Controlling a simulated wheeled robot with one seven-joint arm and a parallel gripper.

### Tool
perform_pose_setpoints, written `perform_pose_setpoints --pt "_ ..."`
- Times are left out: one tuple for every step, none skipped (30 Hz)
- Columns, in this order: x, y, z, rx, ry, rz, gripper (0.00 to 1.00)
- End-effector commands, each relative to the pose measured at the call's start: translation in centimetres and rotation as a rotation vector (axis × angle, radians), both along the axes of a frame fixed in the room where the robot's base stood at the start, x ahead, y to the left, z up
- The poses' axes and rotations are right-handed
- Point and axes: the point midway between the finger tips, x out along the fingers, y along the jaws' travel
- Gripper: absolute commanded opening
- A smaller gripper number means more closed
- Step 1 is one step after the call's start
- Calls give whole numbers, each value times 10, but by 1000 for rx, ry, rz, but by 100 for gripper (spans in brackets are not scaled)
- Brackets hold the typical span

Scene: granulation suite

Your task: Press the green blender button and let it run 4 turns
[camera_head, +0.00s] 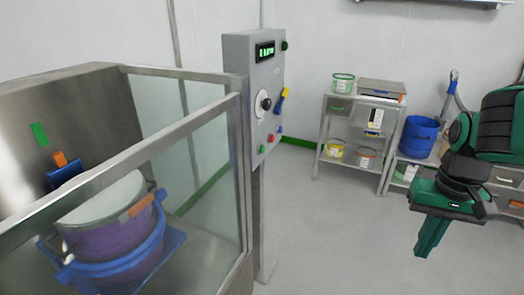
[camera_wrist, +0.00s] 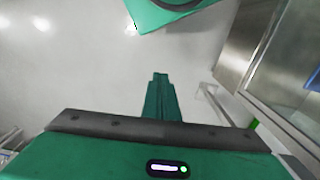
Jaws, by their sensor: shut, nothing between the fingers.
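The grey control panel (camera_head: 236,56) stands on a post left of centre in the head view. Its face, seen at a slant, carries a green-lit display (camera_head: 265,51), too small to read. A dark green round part (camera_head: 284,46) sits at its upper right edge. The blender's purple drum (camera_head: 112,240) with a pale lid sits in a blue cradle behind glass. My gripper (camera_head: 430,245) is shut, empty, pointing down, well right of the panel; the wrist view shows its fingers (camera_wrist: 158,90) together.
A metal-framed glass guard (camera_head: 205,165) encloses the drum. A yellow and blue handle (camera_head: 281,100) juts from the panel. A shelf rack (camera_head: 340,130) with tubs and a blue bucket (camera_head: 418,136) stand at the back. The floor between panel and gripper is clear.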

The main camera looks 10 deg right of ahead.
Motion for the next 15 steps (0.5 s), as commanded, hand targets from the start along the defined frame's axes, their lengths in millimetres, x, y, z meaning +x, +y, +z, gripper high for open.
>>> perform_pose_setpoints --pt "0 0 0 0 0 1 0" --pt "-2 0 1 -1 -4 4 0" --pt "-8 0 4 -3 -18 13 0" --pt "-5 -1 3 -5 -25 23 0" --pt "-1 -2 3 -9 -35 40 0" --pt "9 -4 0 -16 -51 71 0" --pt "19 -5 -2 -23 -67 103 0" --pt "31 -7 -4 -31 -86 137 0" --pt "49 -7 -8 -43 -118 193 0" --pt "64 -7 -11 -52 -145 239 0" --pt "80 -6 -14 -62 -176 287 0" --pt "103 -4 -18 -76 -221 357 0" --pt "120 -2 -22 -87 -256 409 0" --pt "138 1 -25 -98 -293 460 0" --pt "161 6 -29 -110 -342 526 0"
